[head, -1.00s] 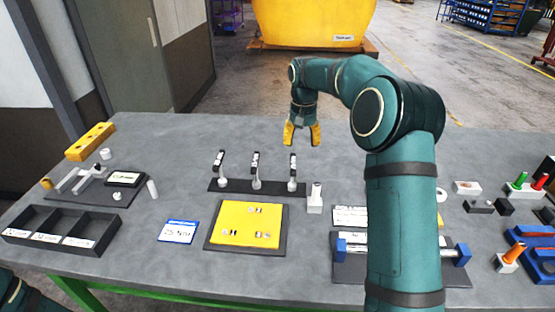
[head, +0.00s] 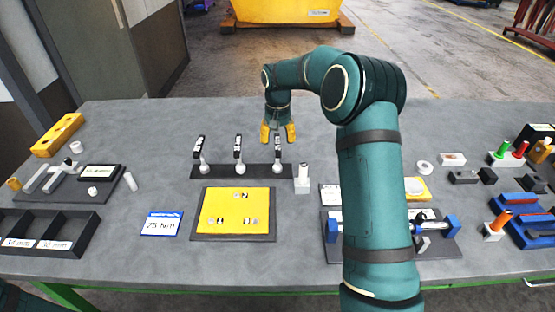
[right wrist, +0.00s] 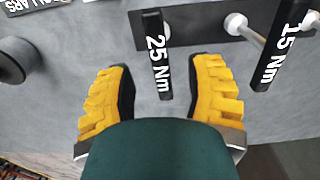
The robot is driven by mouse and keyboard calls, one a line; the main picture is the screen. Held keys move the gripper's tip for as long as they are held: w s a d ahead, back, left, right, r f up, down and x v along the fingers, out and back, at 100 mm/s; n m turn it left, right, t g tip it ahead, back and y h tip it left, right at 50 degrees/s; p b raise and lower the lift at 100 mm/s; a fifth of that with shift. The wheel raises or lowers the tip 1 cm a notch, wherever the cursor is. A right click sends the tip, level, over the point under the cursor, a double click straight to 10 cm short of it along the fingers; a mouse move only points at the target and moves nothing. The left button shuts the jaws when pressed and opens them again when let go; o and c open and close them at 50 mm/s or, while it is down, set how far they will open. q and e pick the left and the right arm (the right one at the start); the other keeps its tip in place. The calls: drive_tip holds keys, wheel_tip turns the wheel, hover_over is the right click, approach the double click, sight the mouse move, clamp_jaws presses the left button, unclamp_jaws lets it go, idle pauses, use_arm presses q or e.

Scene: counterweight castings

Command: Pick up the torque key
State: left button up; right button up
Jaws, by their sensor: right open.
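Three torque keys with black labelled handles stand on a dark rack (head: 225,171): a left key (head: 199,150), a middle key (head: 238,150) and a right key (head: 277,158). My right gripper (head: 278,134) is open over the top of the right key. In the right wrist view, the key marked 25 Nm (right wrist: 158,55) lies between the open fingers of the right gripper (right wrist: 162,90), apart from both. The key marked 15 Nm (right wrist: 283,40) is to its right there. My left gripper does not show.
A white post block (head: 302,180) stands close to the right of the rack. A yellow plate (head: 232,208) on a dark base lies in front. A black divided tray (head: 85,235) is at left. Fixtures and blue holders (head: 525,215) fill the right side.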

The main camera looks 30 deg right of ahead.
hover_over(277, 167)
drive_tip(key=f, duration=0.5)
drive_tip(key=shift+w+d+b, duration=0.35)
clamp_jaws()
